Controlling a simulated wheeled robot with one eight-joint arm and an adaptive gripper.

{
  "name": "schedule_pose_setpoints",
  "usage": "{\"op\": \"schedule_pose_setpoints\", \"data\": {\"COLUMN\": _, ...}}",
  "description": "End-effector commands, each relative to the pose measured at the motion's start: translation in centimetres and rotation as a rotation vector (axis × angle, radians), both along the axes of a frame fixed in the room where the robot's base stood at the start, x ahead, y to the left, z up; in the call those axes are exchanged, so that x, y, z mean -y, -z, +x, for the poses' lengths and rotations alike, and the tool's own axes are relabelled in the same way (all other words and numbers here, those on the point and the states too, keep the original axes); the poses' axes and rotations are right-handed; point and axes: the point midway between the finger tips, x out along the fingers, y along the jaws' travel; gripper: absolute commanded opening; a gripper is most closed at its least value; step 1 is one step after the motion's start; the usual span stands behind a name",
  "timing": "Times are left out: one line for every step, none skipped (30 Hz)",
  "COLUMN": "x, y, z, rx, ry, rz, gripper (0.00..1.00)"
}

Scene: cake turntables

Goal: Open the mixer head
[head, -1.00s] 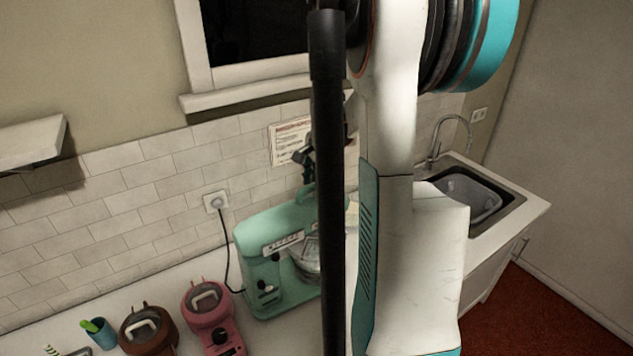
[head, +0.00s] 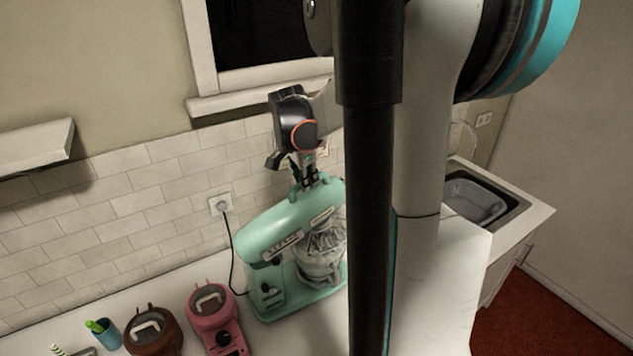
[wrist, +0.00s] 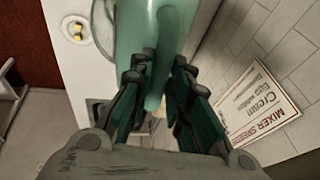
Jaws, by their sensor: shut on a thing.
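The mint-green stand mixer (head: 285,222) stands on the counter against the tiled wall in the head view. Its head slopes up toward the right and looks slightly raised. The metal bowl (head: 318,268) sits below, with a whisk at its top. My gripper (head: 308,182) reaches down to the top of the mixer head. In the wrist view my gripper (wrist: 158,92) has its dark fingers on both sides of a green handle (wrist: 154,100) on the head and is shut on it. My own arm hides part of the mixer's right side in the head view.
A pink appliance (head: 213,312) and a brown one (head: 152,332) stand left of the mixer, with a blue cup (head: 107,336) beyond. A black cord runs to the wall socket (head: 221,204). A sink (head: 475,203) lies to the right. A sign (wrist: 253,104) hangs on the wall.

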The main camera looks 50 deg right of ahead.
Motion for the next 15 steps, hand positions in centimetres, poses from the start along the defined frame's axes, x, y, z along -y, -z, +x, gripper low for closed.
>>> {"op": "schedule_pose_setpoints", "data": {"x": -1.2, "y": -0.7, "z": 0.5, "rx": -0.01, "ry": -0.01, "rz": -0.039, "gripper": 0.0}}
{"op": "schedule_pose_setpoints", "data": {"x": -1.8, "y": -1.1, "z": 0.7, "rx": -0.019, "ry": -0.011, "rz": -0.065, "gripper": 0.0}}
{"op": "schedule_pose_setpoints", "data": {"x": -2.5, "y": -1.5, "z": 0.9, "rx": -0.029, "ry": -0.011, "rz": -0.098, "gripper": 0.0}}
{"op": "schedule_pose_setpoints", "data": {"x": -3.0, "y": -1.8, "z": 1.1, "rx": -0.037, "ry": -0.01, "rz": -0.123, "gripper": 0.0}}
{"op": "schedule_pose_setpoints", "data": {"x": -3.6, "y": -2.1, "z": 1.3, "rx": -0.045, "ry": -0.01, "rz": -0.148, "gripper": 0.0}}
{"op": "schedule_pose_setpoints", "data": {"x": -4.3, "y": -2.5, "z": 1.5, "rx": -0.054, "ry": -0.009, "rz": -0.18, "gripper": 0.0}}
{"op": "schedule_pose_setpoints", "data": {"x": -4.9, "y": -2.7, "z": 1.7, "rx": -0.063, "ry": -0.01, "rz": -0.205, "gripper": 0.0}}
{"op": "schedule_pose_setpoints", "data": {"x": -5.5, "y": -3.0, "z": 1.9, "rx": -0.07, "ry": -0.01, "rz": -0.23, "gripper": 0.0}}
{"op": "schedule_pose_setpoints", "data": {"x": -6.2, "y": -3.2, "z": 2.2, "rx": -0.08, "ry": -0.01, "rz": -0.261, "gripper": 0.0}}
{"op": "schedule_pose_setpoints", "data": {"x": -6.8, "y": -3.4, "z": 2.3, "rx": -0.086, "ry": -0.009, "rz": -0.285, "gripper": 0.0}}
{"op": "schedule_pose_setpoints", "data": {"x": -7.3, "y": -3.6, "z": 2.5, "rx": -0.094, "ry": -0.009, "rz": -0.309, "gripper": 0.0}}
{"op": "schedule_pose_setpoints", "data": {"x": -8.1, "y": -3.8, "z": 2.8, "rx": -0.104, "ry": -0.009, "rz": -0.339, "gripper": 0.0}}
{"op": "schedule_pose_setpoints", "data": {"x": -8.6, "y": -3.9, "z": 2.9, "rx": -0.11, "ry": -0.009, "rz": -0.361, "gripper": 0.0}}
{"op": "schedule_pose_setpoints", "data": {"x": -9.1, "y": -4.1, "z": 3.1, "rx": -0.118, "ry": -0.008, "rz": -0.382, "gripper": 0.0}}
{"op": "schedule_pose_setpoints", "data": {"x": -9.8, "y": -4.2, "z": 3.3, "rx": -0.126, "ry": -0.007, "rz": -0.41, "gripper": 0.0}}
